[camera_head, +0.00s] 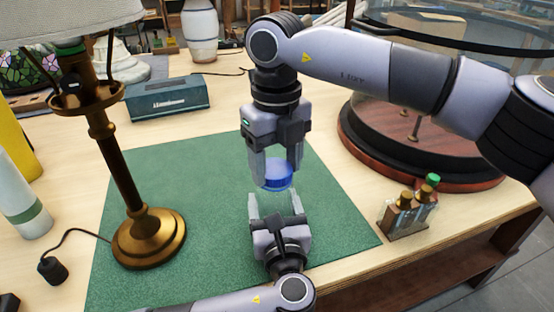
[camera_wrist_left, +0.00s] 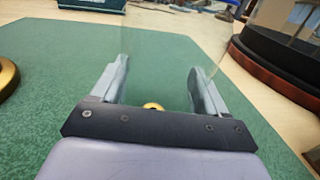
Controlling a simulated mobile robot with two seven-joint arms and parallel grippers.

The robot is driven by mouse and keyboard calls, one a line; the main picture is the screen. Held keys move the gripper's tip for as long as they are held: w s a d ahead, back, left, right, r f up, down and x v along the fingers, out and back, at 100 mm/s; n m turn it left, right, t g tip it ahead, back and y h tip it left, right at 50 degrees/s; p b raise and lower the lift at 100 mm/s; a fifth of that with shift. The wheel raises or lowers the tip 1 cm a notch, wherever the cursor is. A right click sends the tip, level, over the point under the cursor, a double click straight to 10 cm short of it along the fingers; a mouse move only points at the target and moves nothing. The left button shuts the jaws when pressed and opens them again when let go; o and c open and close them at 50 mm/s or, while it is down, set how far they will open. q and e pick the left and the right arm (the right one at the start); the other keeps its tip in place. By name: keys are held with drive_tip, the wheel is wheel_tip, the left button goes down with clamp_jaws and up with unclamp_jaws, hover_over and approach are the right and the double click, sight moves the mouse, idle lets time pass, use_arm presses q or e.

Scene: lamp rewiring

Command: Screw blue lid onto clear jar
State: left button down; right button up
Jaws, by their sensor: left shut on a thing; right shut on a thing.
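The blue lid (camera_head: 278,179) is between the fingers of my right gripper (camera_head: 276,170), which points down from above and is shut on it. My left gripper (camera_head: 276,199) reaches in from the near edge, low over the green mat, with its fingers spread around the clear jar (camera_wrist_left: 158,62), gripping its sides. The jar is so transparent that only faint edges show in the left wrist view. A small gold piece (camera_wrist_left: 153,106) shows between the left fingers there. The lid is above the jar; whether they touch I cannot tell.
A brass lamp (camera_head: 148,238) stands on the green mat (camera_head: 190,165) at left. A teal box (camera_head: 168,98) lies behind. Small bottles in a holder (camera_head: 407,215) and a round wooden base with a glass dome (camera_head: 375,150) stand at right.

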drive_tip(key=m, duration=0.5)
drive_tip(key=shift+a, duration=0.15)
drive_tip(key=m, duration=0.9)
drive_tip(key=shift+a, duration=0.2)
drive_tip(key=m, duration=0.5)
drive_tip(key=shift+w, duration=0.1)
drive_tip(key=m, duration=0.3)
drive_tip(key=shift+w, duration=0.1)
drive_tip(key=m, duration=0.4)
drive_tip(key=shift+a+r+m, duration=0.1)
drive_tip(key=shift+m, duration=0.3)
drive_tip(key=shift+w+m, duration=0.1)
drive_tip(key=shift+m, duration=1)
